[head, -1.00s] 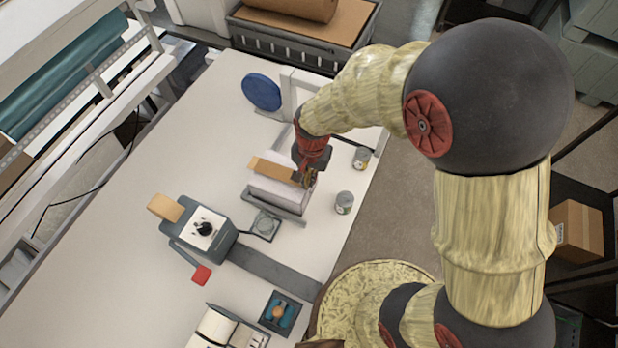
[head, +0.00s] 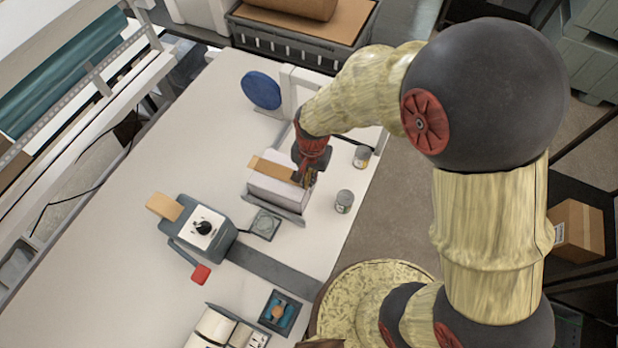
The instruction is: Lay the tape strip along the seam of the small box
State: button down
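The small box (head: 277,189) is pale, sits in a grey holder on the white table, and has its top facing up. The tan tape strip (head: 271,168) runs across the top of the box, from its left edge to my gripper. It looks flat on or very close to the top; any small gap cannot be told. My gripper (head: 306,180) is at the right end of the strip, over the right side of the box, and appears shut on that end. The fingertips are small and dark, and they hide the strip's end.
Two cans (head: 344,201) stand right of the box near the table edge. A tape dispenser (head: 200,228) with a red-ended lever is in front left. A blue disc (head: 261,91) on a white stand is behind the box. The table's left side (head: 110,240) is clear.

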jog(key=c, duration=2.3)
grip_release()
jog(key=o, duration=0.3)
jog(key=shift+o, duration=0.2)
jog(key=shift+r, duration=0.1)
jog(key=shift+r+p, duration=1.65)
jog(key=shift+r, duration=0.55)
jog(key=shift+f, duration=0.1)
